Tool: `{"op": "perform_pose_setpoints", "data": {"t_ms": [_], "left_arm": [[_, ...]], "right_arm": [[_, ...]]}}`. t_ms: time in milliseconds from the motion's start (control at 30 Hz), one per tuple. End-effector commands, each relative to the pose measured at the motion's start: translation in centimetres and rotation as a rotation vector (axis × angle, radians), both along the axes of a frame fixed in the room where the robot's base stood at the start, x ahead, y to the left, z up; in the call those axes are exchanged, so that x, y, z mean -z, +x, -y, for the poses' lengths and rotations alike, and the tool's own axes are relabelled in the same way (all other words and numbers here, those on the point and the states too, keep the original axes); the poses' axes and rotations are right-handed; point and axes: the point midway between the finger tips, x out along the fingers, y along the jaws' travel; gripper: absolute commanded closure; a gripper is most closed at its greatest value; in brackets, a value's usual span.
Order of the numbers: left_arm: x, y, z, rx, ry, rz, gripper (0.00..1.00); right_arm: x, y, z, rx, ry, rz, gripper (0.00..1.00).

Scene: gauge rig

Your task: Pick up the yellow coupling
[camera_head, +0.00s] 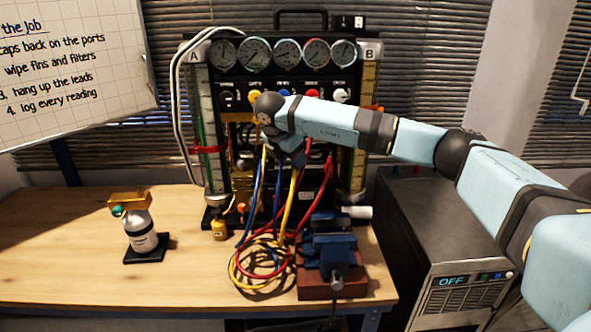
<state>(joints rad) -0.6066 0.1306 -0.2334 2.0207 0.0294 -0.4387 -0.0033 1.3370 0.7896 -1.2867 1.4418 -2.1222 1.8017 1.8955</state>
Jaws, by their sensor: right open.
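My right arm reaches in from the right across the front of the gauge rig (210,85). Its gripper (290,160) points down and away among the hoses at the middle of the rig; its fingers are largely hidden. It is open, and I see nothing held in it. A small yellow piece (220,230) stands on the table at the rig's lower left corner, apart from the gripper. I cannot tell whether it is the yellow coupling. A yellow hose (289,206) hangs below the gripper; its upper end is hidden. My left gripper is not in view.
Blue, red and yellow hoses coil on the table (60,270) before the rig. A blue vise (332,250) stands right of them. A bottle with a brass top (140,232) stands at left. A dark cabinet (440,240) is at right. The left tabletop is mostly clear.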

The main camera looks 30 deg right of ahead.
Motion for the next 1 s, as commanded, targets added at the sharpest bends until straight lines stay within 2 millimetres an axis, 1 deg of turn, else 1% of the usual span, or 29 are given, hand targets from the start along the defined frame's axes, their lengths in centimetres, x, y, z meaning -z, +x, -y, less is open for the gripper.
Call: {"op": "perform_pose_setpoints", "data": {"t_ms": [200, 300, 400, 567, 600, 667, 700, 767, 800, 833, 1000], "left_arm": [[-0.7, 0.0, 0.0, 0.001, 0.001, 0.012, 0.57], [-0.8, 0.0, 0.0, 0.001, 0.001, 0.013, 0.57], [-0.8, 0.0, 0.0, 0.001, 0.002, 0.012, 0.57], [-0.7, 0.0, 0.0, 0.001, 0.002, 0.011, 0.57], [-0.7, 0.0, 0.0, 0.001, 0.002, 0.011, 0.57], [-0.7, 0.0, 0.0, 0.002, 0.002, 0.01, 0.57], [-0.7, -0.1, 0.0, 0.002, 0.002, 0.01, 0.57], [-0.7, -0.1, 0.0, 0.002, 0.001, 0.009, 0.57], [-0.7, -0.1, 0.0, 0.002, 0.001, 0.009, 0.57], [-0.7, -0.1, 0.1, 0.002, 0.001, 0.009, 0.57], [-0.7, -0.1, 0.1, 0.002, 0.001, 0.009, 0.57]], "right_arm": [[2.9, 0.4, 1.6, 0.001, -0.001, -0.003, 0.46], [3.8, 0.5, 1.9, -0.001, -0.001, -0.001, 0.46], [4.1, 0.5, 2.0, -0.001, 0.0, 0.0, 0.46], [4.1, 0.5, 2.0, -0.001, 0.0, 0.0, 0.46], [4.1, 0.5, 2.0, -0.001, 0.0, 0.0, 0.5], [4.1, 0.5, 2.0, -0.001, 0.0, 0.0, 0.64], [4.1, 0.5, 2.0, -0.001, 0.0, 0.0, 0.73], [4.1, 0.5, 2.0, -0.001, 0.0, 0.0, 0.87], [4.1, 0.5, 2.0, -0.001, 0.0, 0.0, 0.96], [4.1, 0.5, 2.0, -0.001, 0.0, 0.0, 0.98], [4.1, 0.5, 2.0, -0.001, 0.0, 0.0, 0.98]]}}
